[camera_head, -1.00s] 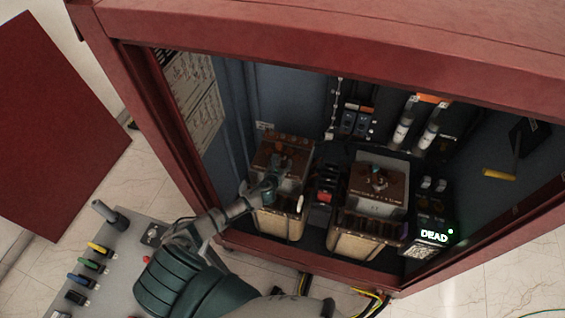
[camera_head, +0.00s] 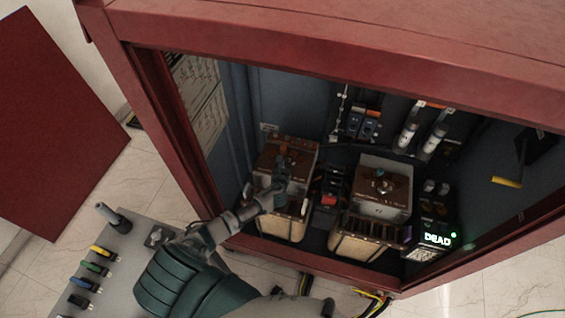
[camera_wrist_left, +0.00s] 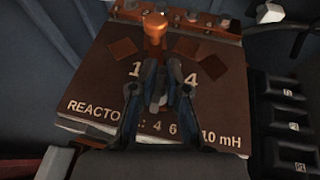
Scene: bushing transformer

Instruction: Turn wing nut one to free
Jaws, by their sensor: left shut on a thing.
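The left reactor block, a box with a brown top (camera_head: 301,156), stands inside the red cabinet. In the left wrist view its dark top plate (camera_wrist_left: 90,82) carries the numbers 1 and 4 and the word REACTO. My left gripper (camera_wrist_left: 162,82) is over this plate between the two numbers. Its fingers are close together, shut on a small grey piece, likely the wing nut (camera_wrist_left: 158,99), mostly hidden between them. In the head view the left gripper (camera_head: 281,180) reaches in over the front of the block. An orange terminal (camera_wrist_left: 156,26) stands just beyond the fingertips. My right gripper is not in view.
A second, similar block (camera_head: 384,183) stands to the right, with a dark terminal unit (camera_head: 330,190) between them. A lit DEAD display (camera_head: 437,240) is farther right. The red cabinet frame (camera_head: 165,130) borders the opening; a grey panel with coloured plugs (camera_head: 95,268) lies outside.

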